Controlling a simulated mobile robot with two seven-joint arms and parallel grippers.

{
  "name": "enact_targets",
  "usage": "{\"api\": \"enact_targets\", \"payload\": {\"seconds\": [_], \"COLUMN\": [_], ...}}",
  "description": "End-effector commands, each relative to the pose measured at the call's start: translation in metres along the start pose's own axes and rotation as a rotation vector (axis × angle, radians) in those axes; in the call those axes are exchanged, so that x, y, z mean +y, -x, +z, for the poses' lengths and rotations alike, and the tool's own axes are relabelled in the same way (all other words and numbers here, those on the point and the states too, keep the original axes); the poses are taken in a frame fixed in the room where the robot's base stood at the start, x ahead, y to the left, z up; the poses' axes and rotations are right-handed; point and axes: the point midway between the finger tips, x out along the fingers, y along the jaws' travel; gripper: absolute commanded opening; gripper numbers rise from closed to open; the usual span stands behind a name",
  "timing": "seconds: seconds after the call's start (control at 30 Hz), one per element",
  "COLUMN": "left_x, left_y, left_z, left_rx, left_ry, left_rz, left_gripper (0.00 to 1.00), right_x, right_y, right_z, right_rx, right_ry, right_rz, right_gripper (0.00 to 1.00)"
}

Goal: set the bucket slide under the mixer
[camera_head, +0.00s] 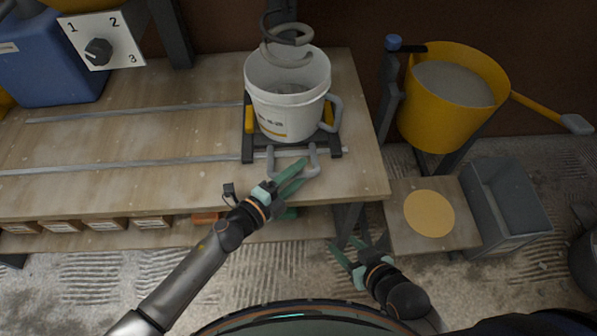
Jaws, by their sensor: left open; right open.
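The bucket slide (248,152) is a dark frame with yellow side blocks on two metal rails (120,165) of the workbench. It carries a white bucket (285,105) with a grey side handle. A grey U-shaped pull handle (271,160) sticks out of the slide's front. The mixer's spiral whisk (287,42) hangs over the bucket, its lower end at the bucket's mouth. My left gripper (300,190) is open at the pull handle; one green finger overlaps its front bar, and I cannot tell whether they touch. My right gripper (346,246) is open and empty, lower, off the bench's front edge.
A dial plate (104,38) marked 1, 2, 3 and a blue container (50,70) are at the upper left. A yellow tub of powder (432,120) with a scoop stands right of the bench. Below it are a small board (397,222) with a tan disc and a grey bin (512,210).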

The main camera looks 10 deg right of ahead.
Motion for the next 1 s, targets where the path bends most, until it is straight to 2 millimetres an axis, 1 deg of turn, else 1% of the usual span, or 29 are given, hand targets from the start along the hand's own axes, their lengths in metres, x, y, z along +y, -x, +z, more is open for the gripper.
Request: {"api": "enact_targets", "payload": {"seconds": [0.17, 0.4, 0.53, 0.7, 0.8, 1.0], "left_x": [-0.001, 0.001, 0.0, 0.0, -0.001, -0.001], "left_y": [0.027, 0.081, 0.103, 0.118, 0.121, 0.121], "left_z": [0.0, -0.001, -0.001, -0.001, -0.001, -0.001], "left_rx": [0.0, 0.0, 0.002, 0.001, 0.003, 0.002], "left_ry": [-0.001, 0.0, 0.0, 0.0, 0.0, -0.001], "left_rz": [0.004, 0.004, 0.002, 0.0, -0.001, -0.001], "left_gripper": [0.52, 0.52, 0.52, 0.52, 0.52, 0.52], "right_x": [-0.001, -0.001, -0.001, -0.001, -0.001, -0.002], "right_y": [0.004, 0.006, 0.005, 0.005, 0.005, 0.005], "right_z": [-0.005, -0.007, -0.007, -0.007, -0.007, -0.006], "right_rx": [0.001, 0.0, 0.0, -0.001, -0.002, -0.002], "right_ry": [0.0, 0.0, 0.001, 0.002, 0.003, 0.003], "right_rz": [0.0, -0.001, -0.002, -0.002, -0.002, -0.003], "right_gripper": [0.52, 0.52, 0.52, 0.52, 0.52, 0.52]}}
